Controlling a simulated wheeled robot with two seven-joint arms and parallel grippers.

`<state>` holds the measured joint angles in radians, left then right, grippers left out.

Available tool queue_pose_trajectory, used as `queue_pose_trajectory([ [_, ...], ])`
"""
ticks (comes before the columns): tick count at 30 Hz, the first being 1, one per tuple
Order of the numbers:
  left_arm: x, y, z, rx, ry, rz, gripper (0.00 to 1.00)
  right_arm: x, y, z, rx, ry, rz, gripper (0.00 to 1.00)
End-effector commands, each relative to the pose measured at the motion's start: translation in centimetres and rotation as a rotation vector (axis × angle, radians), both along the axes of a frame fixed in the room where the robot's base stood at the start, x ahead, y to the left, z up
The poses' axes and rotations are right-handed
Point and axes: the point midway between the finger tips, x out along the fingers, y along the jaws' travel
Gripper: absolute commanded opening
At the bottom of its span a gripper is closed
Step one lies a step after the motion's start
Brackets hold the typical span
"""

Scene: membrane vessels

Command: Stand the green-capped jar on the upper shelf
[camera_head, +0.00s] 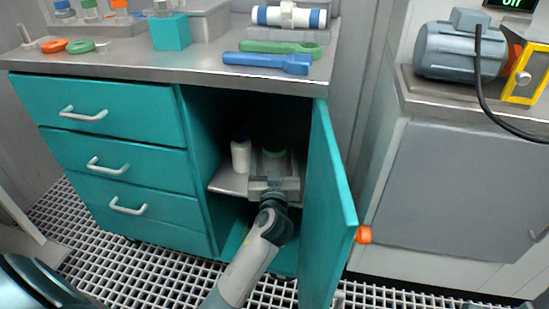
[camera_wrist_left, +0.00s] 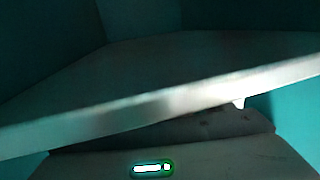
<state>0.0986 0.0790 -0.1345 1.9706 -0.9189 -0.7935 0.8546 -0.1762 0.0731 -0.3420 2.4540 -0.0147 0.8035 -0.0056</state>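The jar's green cap (camera_head: 275,153) shows in the dark opening of the teal cabinet, just beyond my left gripper (camera_head: 274,162). The gripper hides most of that jar. The gripper's fingers are around the cap's place, but I cannot tell if they press on the jar or if it stands on the shelf. A grey shelf (camera_head: 228,183) crosses the cabinet at mid height. In the left wrist view a pale shelf edge (camera_wrist_left: 180,101) runs slanted across the picture, and no jar can be made out. My right gripper is not in view.
A white jar (camera_head: 241,156) stands on the shelf, left of my gripper. The open teal door (camera_head: 330,210) bounds the right side, close to my arm. Drawers (camera_head: 110,165) close off the left. A blue tool (camera_head: 266,62) lies on the worktop (camera_head: 200,75) above.

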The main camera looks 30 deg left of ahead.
Motion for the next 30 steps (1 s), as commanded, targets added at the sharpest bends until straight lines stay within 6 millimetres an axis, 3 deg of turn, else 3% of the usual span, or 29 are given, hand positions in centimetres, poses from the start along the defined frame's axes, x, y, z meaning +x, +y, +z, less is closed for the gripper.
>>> queue_pose_trajectory([
  [9,0.0,0.0,0.5,0.001,0.000,-0.001,0.73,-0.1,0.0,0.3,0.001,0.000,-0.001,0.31],
  [13,-1.0,-0.6,0.2,-0.001,0.002,-0.001,0.73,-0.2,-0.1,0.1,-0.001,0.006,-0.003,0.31],
  [30,-9.2,-4.8,0.2,-0.003,0.001,-0.001,0.73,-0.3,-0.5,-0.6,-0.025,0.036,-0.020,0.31],
])
